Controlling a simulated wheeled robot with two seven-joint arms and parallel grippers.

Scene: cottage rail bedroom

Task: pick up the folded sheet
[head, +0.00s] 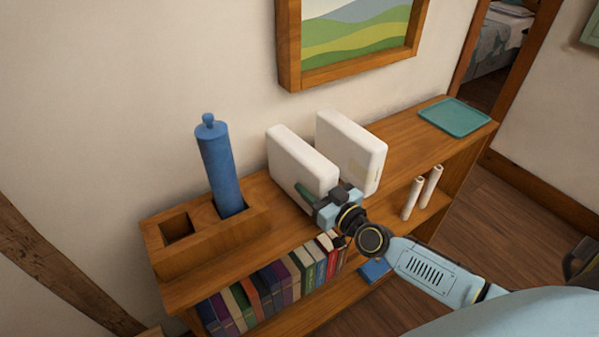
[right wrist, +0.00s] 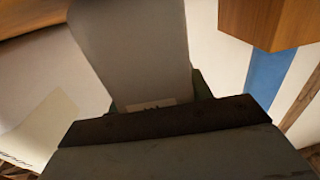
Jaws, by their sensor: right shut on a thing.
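Two white slab-like folded sheets stand upright on the top of a wooden shelf. The left one (head: 300,160) has my right gripper (head: 318,203) at its near right end, with a green finger against its face. The right gripper is shut on this sheet. In the right wrist view the held sheet (right wrist: 135,45) rises greyish from the jaws, with a small label near them. The other sheet (head: 350,150) stands just to the right with a gap between them; it also shows at the left of the right wrist view (right wrist: 35,75). My left gripper is not in view.
A wooden holder (head: 165,262) with a blue cylinder (head: 217,165) upright in it stands at the left of the shelf top. A green tray (head: 455,117) lies at the right end. Books (head: 275,285) and two white candle-like sticks (head: 413,198) stand below. A framed picture (head: 350,40) hangs above.

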